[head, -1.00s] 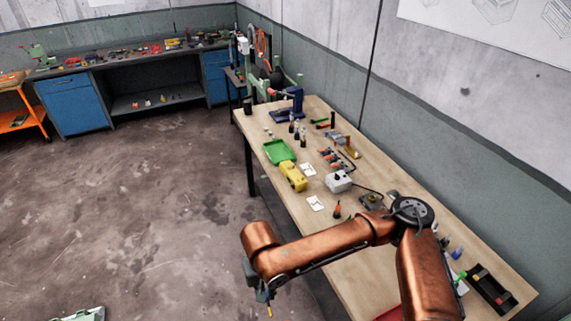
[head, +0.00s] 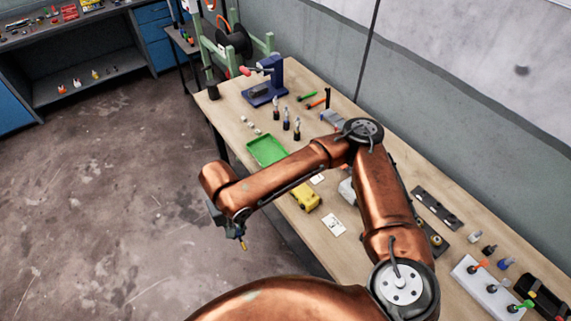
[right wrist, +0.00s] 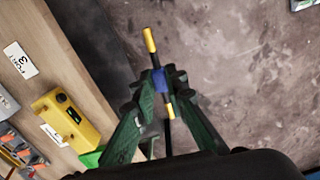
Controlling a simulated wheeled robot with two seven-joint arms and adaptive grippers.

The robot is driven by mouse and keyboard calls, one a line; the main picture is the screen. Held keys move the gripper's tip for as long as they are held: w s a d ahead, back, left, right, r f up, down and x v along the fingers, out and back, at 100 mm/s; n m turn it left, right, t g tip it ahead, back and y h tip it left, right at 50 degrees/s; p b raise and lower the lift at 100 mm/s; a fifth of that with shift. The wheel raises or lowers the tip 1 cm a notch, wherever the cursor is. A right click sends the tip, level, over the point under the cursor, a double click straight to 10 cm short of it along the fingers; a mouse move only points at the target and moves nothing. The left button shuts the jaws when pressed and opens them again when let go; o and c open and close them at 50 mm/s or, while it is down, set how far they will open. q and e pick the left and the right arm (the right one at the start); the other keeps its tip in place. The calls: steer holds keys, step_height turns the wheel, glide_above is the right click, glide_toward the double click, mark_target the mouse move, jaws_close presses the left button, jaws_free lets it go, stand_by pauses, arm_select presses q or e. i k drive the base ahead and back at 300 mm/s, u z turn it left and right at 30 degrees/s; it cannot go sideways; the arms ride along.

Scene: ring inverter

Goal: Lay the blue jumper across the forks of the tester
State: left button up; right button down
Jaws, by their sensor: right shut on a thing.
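The blue jumper (right wrist: 159,80) is a thin rod with a blue middle and yellow ends. In the right wrist view my right gripper (right wrist: 161,92) is shut on it around the blue part, with both yellow ends sticking out. In the head view my right gripper (head: 238,230) hangs over the floor, left of the table, with a yellow end showing below it. A yellow device (head: 306,198) with a small dark display (right wrist: 62,98) lies near the table edge, right of the gripper. My left gripper is out of view.
The wooden table (head: 300,237) carries a green tray (head: 268,150), a blue press (head: 266,85), several small bottles and a white block (head: 487,286) with coloured plugs. A card marked PORT 3 (right wrist: 20,60) lies on it. My right arm hides part of the table.

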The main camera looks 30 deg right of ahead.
mark_target(302, 189)
steer(key=i, duration=2.7)
steer(key=z, duration=3.9)
